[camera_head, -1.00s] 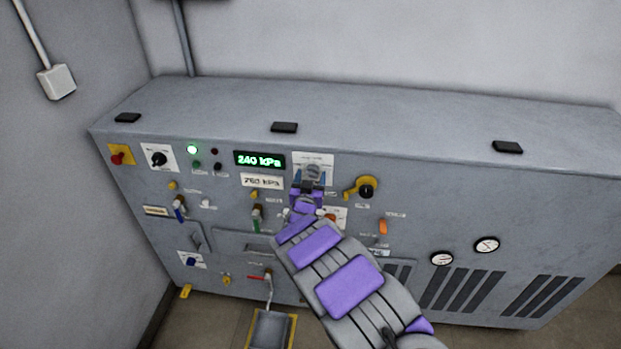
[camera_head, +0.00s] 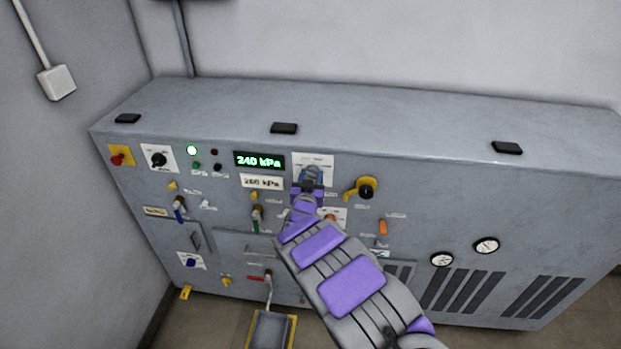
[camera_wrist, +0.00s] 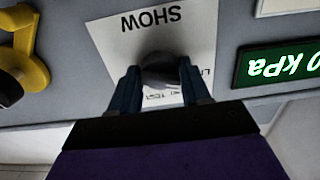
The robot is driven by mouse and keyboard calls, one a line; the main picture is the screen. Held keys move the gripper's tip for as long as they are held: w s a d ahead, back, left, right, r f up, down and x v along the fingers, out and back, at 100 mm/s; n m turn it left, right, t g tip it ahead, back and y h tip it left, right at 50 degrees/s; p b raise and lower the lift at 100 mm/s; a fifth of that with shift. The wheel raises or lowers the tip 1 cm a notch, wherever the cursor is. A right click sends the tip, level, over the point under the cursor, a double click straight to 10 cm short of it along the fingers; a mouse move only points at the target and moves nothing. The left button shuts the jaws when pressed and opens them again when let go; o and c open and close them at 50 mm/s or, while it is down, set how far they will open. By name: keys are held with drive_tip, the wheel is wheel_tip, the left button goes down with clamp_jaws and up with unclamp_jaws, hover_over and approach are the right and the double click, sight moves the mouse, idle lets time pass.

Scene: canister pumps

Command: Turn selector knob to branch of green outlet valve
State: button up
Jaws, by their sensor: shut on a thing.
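My gripper (camera_head: 312,176) reaches the upper middle of the grey panel. In the wrist view my gripper (camera_wrist: 159,78) is shut on a dark grey knob (camera_wrist: 160,68), one finger on each side. The knob sits on a white plate (camera_wrist: 110,40) that reads "SHOW" upside down; its other labels are partly hidden by the fingers and knob. Which label the knob points to cannot be told. The green-handled valve (camera_head: 256,226) is below and left of my gripper in the head view. A blue-handled valve (camera_head: 179,213) and an orange-handled valve (camera_head: 382,227) stand on either side.
A lit display (camera_head: 259,161) reads 240 kPa, left of the knob. A yellow handle with a black hub (camera_head: 366,188) is close on the right. Another black knob (camera_head: 158,159) and a red button (camera_head: 117,159) are at far left. A pedal (camera_head: 271,329) stands below.

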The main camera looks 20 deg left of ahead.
drive_tip(key=shift+m, duration=0.3)
drive_tip(key=m, duration=0.3)
drive_tip(key=shift+a+m, duration=0.1)
drive_tip(key=shift+m, duration=0.2)
drive_tip(key=m+b, duration=0.7)
drive_tip(key=m, duration=0.6)
drive_tip(key=shift+f, duration=0.2)
drive_tip(key=shift+m+b, duration=0.35)
drive_tip(key=shift+m, duration=0.05)
drive_tip(key=o, duration=1)
drive_tip(key=shift+r, duration=0.1)
drive_tip(key=shift+s, duration=0.1)
